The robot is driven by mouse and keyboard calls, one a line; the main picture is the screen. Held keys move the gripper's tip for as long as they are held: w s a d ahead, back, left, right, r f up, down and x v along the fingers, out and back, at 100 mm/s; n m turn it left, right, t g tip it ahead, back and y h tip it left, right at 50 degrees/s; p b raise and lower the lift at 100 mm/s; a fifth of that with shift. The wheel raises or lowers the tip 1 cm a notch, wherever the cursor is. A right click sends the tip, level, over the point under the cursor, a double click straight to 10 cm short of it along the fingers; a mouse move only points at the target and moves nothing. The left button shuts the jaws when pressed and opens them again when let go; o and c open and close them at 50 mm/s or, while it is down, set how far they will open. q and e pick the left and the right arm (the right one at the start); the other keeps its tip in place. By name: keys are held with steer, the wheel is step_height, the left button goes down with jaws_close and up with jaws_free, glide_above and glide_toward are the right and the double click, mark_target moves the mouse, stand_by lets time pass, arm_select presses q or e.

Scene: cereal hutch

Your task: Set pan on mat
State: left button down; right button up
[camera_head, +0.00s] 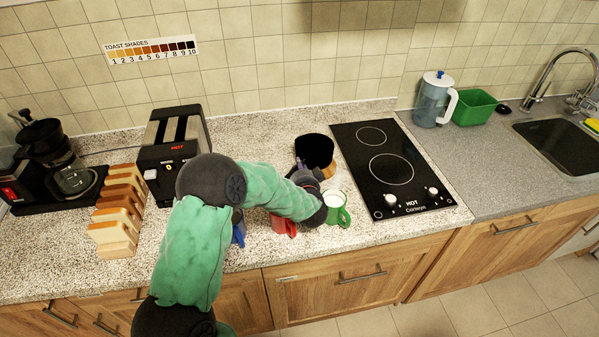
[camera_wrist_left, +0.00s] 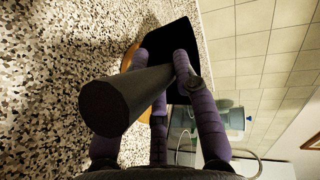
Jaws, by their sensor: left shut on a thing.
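The black pan (camera_head: 315,149) is near the back of the speckled counter, just left of the cooktop. A tan round mat (camera_head: 328,169) shows partly below the pan's edge; the pan covers most of it. I cannot tell whether the pan touches it. My left gripper (camera_head: 303,170) is shut on the pan's handle, partly hidden by my arm in the head view. In the left wrist view the purple fingers (camera_wrist_left: 165,75) close around the thick dark handle (camera_wrist_left: 118,102), with the pan (camera_wrist_left: 180,38) beyond and a tan mat edge (camera_wrist_left: 130,56) beside it. My right gripper is not in view.
A black cooktop (camera_head: 390,168) is right of the pan. A green mug (camera_head: 337,209), a red mug (camera_head: 284,225) and a blue mug (camera_head: 238,228) stand near the front edge. A toaster (camera_head: 174,150) and bread rack (camera_head: 117,212) are left; a pitcher (camera_head: 432,103) is right.

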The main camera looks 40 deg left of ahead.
arm_select(q)
steer(key=shift+r, duration=0.15)
steer(key=c, duration=1)
jaws_free()
steer(key=shift+f, duration=0.2)
steer(key=shift+r, duration=0.15)
steer(key=p+v, duration=0.2)
steer(key=v, duration=0.4)
steer(key=shift+v, duration=0.75)
